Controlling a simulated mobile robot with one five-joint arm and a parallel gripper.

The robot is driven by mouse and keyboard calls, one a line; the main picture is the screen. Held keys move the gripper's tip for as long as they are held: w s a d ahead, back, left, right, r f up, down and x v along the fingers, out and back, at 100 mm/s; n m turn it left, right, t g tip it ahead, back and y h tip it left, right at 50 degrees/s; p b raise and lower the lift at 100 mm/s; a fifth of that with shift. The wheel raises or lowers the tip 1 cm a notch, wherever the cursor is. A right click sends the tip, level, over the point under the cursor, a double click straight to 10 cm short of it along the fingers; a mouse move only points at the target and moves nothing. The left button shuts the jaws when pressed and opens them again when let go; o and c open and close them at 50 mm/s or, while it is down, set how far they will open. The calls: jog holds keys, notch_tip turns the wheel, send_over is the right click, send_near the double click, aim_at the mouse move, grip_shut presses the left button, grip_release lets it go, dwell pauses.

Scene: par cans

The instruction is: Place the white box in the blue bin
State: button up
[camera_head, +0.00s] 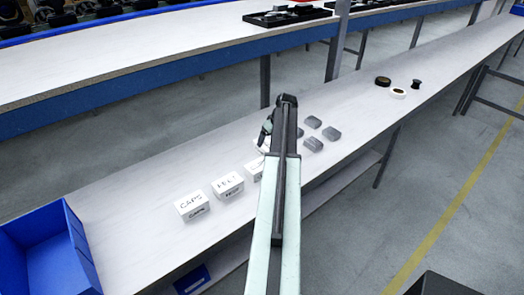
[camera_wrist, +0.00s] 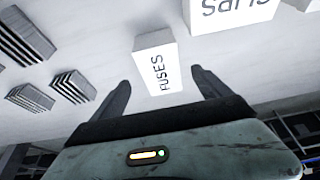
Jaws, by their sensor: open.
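Several white boxes with black lettering stand in a row on the white bench. In the head view one reads "CAPS" (camera_head: 194,206) and another (camera_head: 228,186) stands to its right; a third (camera_head: 256,168) is partly behind my arm. My gripper (camera_wrist: 162,80) is open and empty. In the wrist view a white box marked "FUSES" (camera_wrist: 153,58) shows in the gap between the fingers; whether they touch it I cannot tell. In the head view my gripper (camera_head: 265,136) is small and partly covers a white box. The blue bin (camera_head: 83,248) is at the lower left, its inside partly visible.
Several grey blocks (camera_head: 313,144) lie on the bench just right of my gripper. Black round items (camera_head: 383,81) and a white-topped one (camera_head: 398,92) stand farther right. Another white box (camera_wrist: 235,10) is at the wrist view's top. A second bench (camera_head: 150,62) runs behind.

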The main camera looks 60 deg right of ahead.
aim_at(266, 144)
jog(key=shift+x, duration=0.75)
jog(key=shift+w+a+r, duration=0.1)
jog(key=b+x, duration=0.5)
jog(key=shift+w, duration=0.15)
jog(key=shift+r, duration=0.1)
jog(key=shift+f, duration=0.3)
jog(key=shift+c, duration=0.4)
